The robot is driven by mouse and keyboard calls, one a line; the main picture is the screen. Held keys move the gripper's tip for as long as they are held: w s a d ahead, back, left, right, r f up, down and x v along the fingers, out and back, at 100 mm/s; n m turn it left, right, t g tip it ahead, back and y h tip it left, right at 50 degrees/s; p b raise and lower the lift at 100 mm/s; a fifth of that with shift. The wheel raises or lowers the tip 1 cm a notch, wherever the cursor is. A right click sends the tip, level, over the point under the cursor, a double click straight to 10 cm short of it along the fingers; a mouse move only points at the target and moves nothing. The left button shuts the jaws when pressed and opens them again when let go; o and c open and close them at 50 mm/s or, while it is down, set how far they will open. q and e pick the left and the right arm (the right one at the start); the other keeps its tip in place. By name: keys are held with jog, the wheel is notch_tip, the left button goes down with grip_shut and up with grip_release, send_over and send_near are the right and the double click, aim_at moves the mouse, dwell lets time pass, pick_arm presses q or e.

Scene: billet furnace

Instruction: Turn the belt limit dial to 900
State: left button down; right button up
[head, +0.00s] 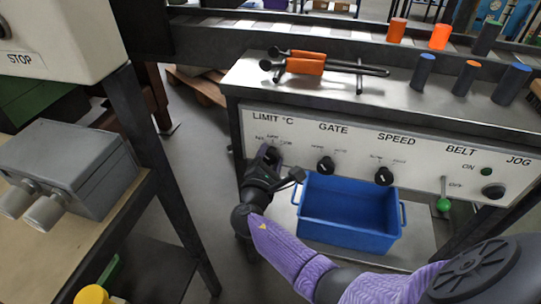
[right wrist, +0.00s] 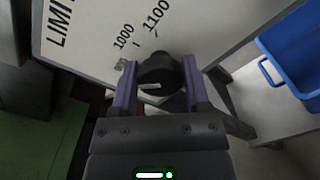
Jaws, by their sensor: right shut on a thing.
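The limit dial is a dark round knob (right wrist: 160,68) under the "LIMIT °C" label on the white control panel (head: 300,138). In the right wrist view the marks 1000 and 1100 are readable beside it; the 900 mark is not clearly readable. A pale line shows on the knob's near side, but I cannot tell which number it points to. My right gripper (head: 268,160) is at the panel's left end, with its two fingers on either side of the knob, shut on it. In the head view the gripper mostly hides the dial. My left gripper is not in view.
A blue bin (head: 350,208) stands just right of my right gripper, below the panel. Orange-handled tools (head: 305,66) and several cylinders rest above. A grey box (head: 65,170) is left.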

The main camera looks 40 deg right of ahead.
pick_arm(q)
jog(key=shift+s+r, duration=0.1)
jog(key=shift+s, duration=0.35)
pick_arm(e)
jog(key=o, duration=1.3)
jog(key=shift+a, duration=0.1)
pick_arm(q)
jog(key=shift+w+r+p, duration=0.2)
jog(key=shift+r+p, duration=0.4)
jog(key=shift+p, duration=0.05)
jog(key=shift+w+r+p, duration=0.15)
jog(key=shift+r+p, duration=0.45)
pick_arm(e)
jog(key=v, duration=0.9)
jog(key=shift+s+a, duration=0.25)
jog(key=shift+a, duration=0.05)
